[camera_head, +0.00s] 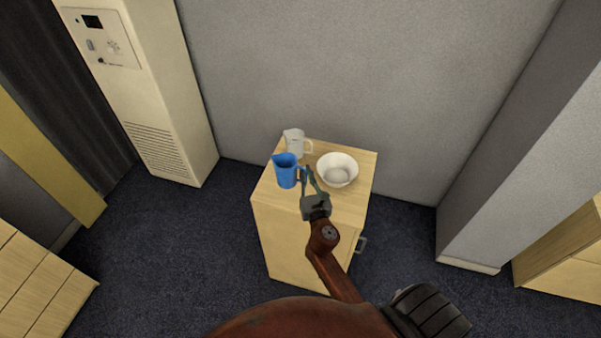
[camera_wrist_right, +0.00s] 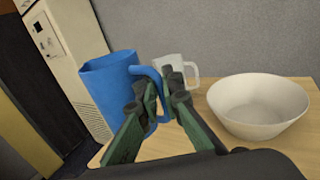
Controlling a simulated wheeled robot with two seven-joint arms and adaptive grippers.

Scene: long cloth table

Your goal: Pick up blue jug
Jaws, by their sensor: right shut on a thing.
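The blue jug (camera_head: 286,171) stands upright at the left part of a small wooden cabinet top in the head view, its handle toward the right. It also shows in the right wrist view (camera_wrist_right: 108,92), left of the fingers. My right gripper (camera_head: 308,172) reaches in from the front, and in the wrist view its fingers (camera_wrist_right: 160,92) are closed around the jug's handle. The fingers hide part of the handle. I cannot tell whether the jug's base touches the cabinet top. My left gripper is not in view.
A white jug (camera_head: 295,142) stands behind the blue jug. A white bowl (camera_head: 337,170) sits to the right, close to my right gripper. The wooden cabinet (camera_head: 345,205) stands against a grey wall. Dark carpet is clear on both sides of it.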

